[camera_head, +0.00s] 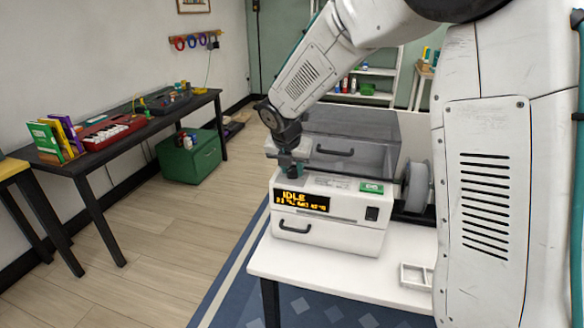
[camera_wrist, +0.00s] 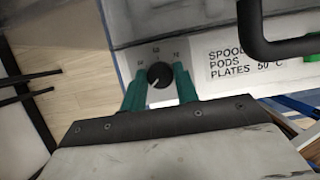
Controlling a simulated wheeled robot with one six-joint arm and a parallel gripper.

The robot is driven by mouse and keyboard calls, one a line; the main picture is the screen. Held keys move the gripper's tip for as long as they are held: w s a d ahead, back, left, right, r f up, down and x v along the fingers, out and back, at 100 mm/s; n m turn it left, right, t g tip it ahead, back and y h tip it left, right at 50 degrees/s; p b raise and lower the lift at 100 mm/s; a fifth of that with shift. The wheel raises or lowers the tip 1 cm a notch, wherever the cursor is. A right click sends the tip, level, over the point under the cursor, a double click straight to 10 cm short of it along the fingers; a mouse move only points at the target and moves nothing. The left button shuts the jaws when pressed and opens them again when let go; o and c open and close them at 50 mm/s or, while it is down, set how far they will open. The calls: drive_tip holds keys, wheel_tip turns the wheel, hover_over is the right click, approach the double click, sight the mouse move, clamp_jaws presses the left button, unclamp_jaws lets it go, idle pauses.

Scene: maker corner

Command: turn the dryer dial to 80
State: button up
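The white dryer (camera_head: 340,238) stands on a white table, with an amber display (camera_head: 301,201) reading "IDLE" above a smaller, unclear line. Its round black dial (camera_wrist: 160,75) shows in the wrist view on a light panel, with a pale pointer mark toward the lower left. Small numbers around it are too blurred to read surely. My gripper (camera_wrist: 159,89) has its two teal fingers apart, one on each side of the dial, with gaps visible. In the head view my gripper (camera_head: 289,163) is at the dryer's top left and the dial is hidden.
A small white tray (camera_head: 415,276) lies at the table's front right.

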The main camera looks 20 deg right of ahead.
drive_tip(key=shift+m, duration=0.3)
drive_tip(key=m+g+h, duration=0.1)
drive_tip(key=m, duration=0.3)
drive_tip(key=shift+w+a, duration=0.1)
drive_tip(key=shift+w+m+g+h, duration=0.15)
drive_tip(key=shift+m+g, duration=0.35)
drive_tip(key=shift+m, duration=0.55)
drive_tip(key=shift+s+m+g+h, duration=0.1)
drive_tip(key=shift+m+g+h, duration=0.3)
drive_tip(key=shift+m, duration=0.65)
drive_tip(key=o, duration=1)
drive_tip(key=shift+c, duration=0.2)
drive_tip(key=shift+r+y, duration=0.15)
drive_tip(key=shift+y, duration=0.1)
drive_tip(key=v, duration=0.7)
drive_tip(key=shift+a+r, duration=0.2)
drive_tip(key=shift+r, duration=0.05)
drive_tip(key=shift+w+m, duration=0.1)
drive_tip(key=shift+m, duration=0.2)
